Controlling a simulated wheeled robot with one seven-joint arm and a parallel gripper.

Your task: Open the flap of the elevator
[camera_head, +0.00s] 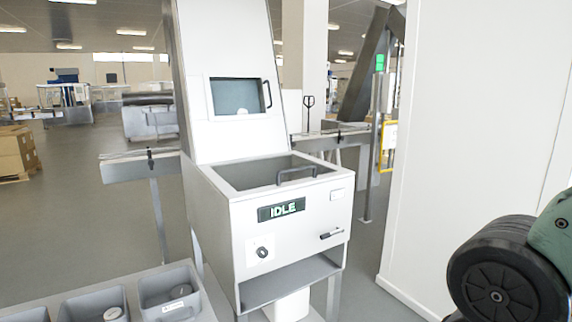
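The elevator (222,215) is a tall white machine in the middle, with a sloping shaft behind a box-shaped front. The top of the box has a grey panel (245,172) with a dark curved handle (297,174) at its front edge; it looks closed. A window panel (238,97) on the shaft has a black handle (268,95) on its right side. A small handle (331,235) is on the front face, right of a round knob (262,253). I cannot tell which panel is the flap. My gripper is not in view; part of my arm shows at lower right.
A display on the box reads "IDLE" (281,210). Grey bins (168,288) stand on a table at lower left, some with round items. A white wall (455,130) closes off the right side. Open floor (120,215) lies to the left.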

